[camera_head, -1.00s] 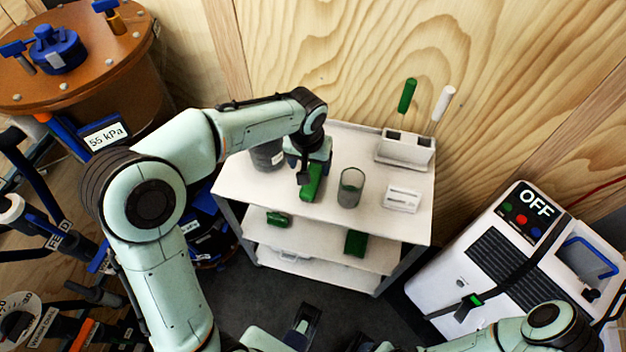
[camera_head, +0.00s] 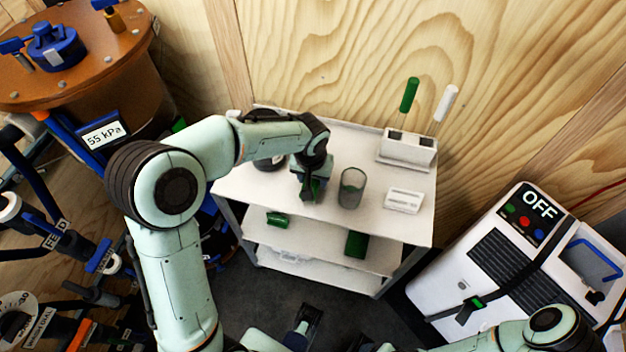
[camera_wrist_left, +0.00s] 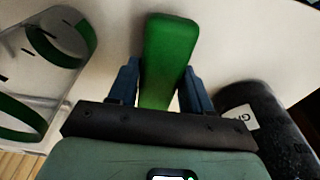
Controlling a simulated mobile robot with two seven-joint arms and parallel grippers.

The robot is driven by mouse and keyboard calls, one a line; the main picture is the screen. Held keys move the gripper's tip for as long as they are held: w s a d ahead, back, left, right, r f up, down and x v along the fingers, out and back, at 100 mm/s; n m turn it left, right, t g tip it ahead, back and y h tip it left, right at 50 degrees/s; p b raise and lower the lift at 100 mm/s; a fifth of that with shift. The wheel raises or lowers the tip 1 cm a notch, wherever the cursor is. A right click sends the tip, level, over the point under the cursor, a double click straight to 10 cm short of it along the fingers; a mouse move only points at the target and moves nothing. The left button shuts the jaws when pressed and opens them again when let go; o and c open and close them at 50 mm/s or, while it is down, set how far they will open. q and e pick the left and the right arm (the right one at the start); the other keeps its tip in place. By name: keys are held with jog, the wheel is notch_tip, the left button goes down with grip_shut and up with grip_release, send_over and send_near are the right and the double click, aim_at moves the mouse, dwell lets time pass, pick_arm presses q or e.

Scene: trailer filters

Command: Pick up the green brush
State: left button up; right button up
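A green-handled tool (camera_head: 410,95) stands upright in a white holder (camera_head: 405,150) at the back right of the white cart's top. A separate green block-shaped piece (camera_wrist_left: 168,50) lies on the cart top below my left gripper; I cannot tell which of the two is the brush. My left gripper (camera_head: 312,190) is low over the cart top, its blue fingers on either side of this block. In the left wrist view the fingers (camera_wrist_left: 160,85) look spread, with narrow gaps beside the block. In the head view the gripper hides most of it.
A clear cup (camera_head: 351,188) stands just right of my left gripper, and a dark canister (camera_wrist_left: 268,125) close on its other side. Green items (camera_head: 356,244) rest on the lower shelf. A white OFF machine (camera_head: 500,255) stands right.

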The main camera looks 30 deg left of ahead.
pick_arm(q)
jog(key=c, duration=0.3)
notch_tip(320, 180, up, 20)
jog(key=p, duration=0.3)
